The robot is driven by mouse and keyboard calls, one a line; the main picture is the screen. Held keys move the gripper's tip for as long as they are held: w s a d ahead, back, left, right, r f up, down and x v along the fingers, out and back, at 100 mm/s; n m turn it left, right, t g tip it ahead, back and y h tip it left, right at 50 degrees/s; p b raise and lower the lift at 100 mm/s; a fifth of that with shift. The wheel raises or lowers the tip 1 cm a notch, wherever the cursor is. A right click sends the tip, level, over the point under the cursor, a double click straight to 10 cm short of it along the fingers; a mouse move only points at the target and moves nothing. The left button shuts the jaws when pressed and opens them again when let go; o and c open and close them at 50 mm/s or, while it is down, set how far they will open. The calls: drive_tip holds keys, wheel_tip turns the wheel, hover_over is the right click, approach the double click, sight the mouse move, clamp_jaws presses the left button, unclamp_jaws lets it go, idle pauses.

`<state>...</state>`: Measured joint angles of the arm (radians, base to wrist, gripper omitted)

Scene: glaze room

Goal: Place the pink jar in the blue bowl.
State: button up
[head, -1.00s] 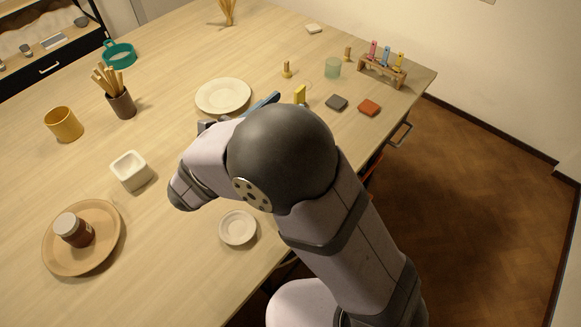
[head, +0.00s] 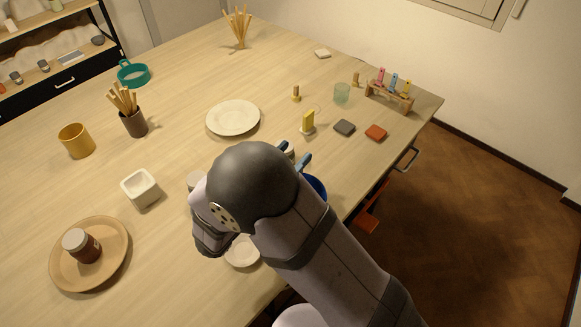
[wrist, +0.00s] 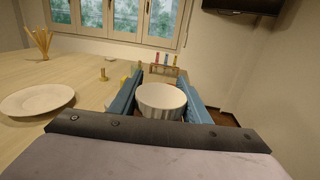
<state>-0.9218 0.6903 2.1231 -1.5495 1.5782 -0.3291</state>
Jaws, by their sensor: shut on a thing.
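My gripper (wrist: 160,98) has blue fingers and is shut on a white ribbed cup (wrist: 162,100), held upright between them in the wrist view. In the head view the fingertips show beyond my dark round arm joint, with only a sliver of the cup visible. The blue bowl (head: 316,185) shows only as a rim and side, just right of my arm, near the table's right edge; most of it is hidden. I see no clearly pink jar. A brown jar with a pale lid (head: 82,246) stands on a round tan tray (head: 118,262) at the left.
A pale round-topped thing (head: 195,180) is partly hidden left of my arm. A small white dish (head: 243,252) lies below it.

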drive_tip(key=shift+f+p, duration=0.45)
drive_tip(key=shift+f, duration=1.7)
drive_tip(key=shift+f, duration=0.25)
drive_tip(key=o, duration=1.2)
drive_tip(key=shift+r, duration=0.1)
drive_tip(key=b+v, duration=0.4)
drive_tip(key=v, duration=0.8)
drive_tip(key=shift+r, duration=0.2)
